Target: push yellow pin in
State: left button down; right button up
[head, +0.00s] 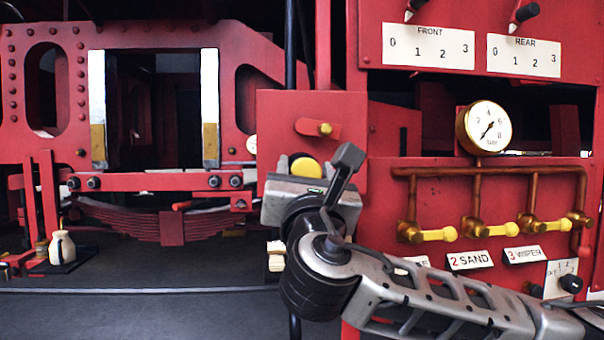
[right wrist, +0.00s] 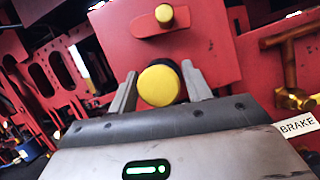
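A yellow pin with a large round head (head: 306,167) sticks out of the red plate (head: 275,115). In the right wrist view the same head (right wrist: 159,84) faces me, with a dark part just visible behind its right edge. My right gripper (right wrist: 159,70) is open, with one finger on each side of the pin head. Whether the fingers touch it or how deep they reach around it, I cannot tell. In the head view my right wrist hides the lower part of the pin head and much of the fingers. My left gripper is not in view.
A small red lever with a yellow knob (head: 325,129) sits on the plate just above the pin. To the right are copper pipes with yellow-handled valves (head: 440,234), a pressure gauge (head: 484,127) and labels. A cream oil can (head: 62,248) stands at far left. The dark floor is mostly clear.

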jog(key=shift+o, duration=0.5)
jog(key=shift+w, duration=0.15)
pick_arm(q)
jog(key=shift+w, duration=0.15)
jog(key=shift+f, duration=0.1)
pick_arm(e)
jog(key=shift+f, duration=0.1)
jog(key=shift+s+a+f, duration=0.1)
jog(key=shift+s+f, duration=0.05)
jog(key=shift+s, duration=0.2)
pick_arm(q)
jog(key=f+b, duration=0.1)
jog(key=b, duration=0.1)
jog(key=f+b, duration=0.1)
jog(key=b, duration=0.2)
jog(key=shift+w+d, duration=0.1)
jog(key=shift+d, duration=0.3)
pick_arm(e)
jog(key=v, duration=1.5)
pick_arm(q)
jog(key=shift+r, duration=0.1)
pick_arm(e)
jog(key=shift+s, duration=0.1)
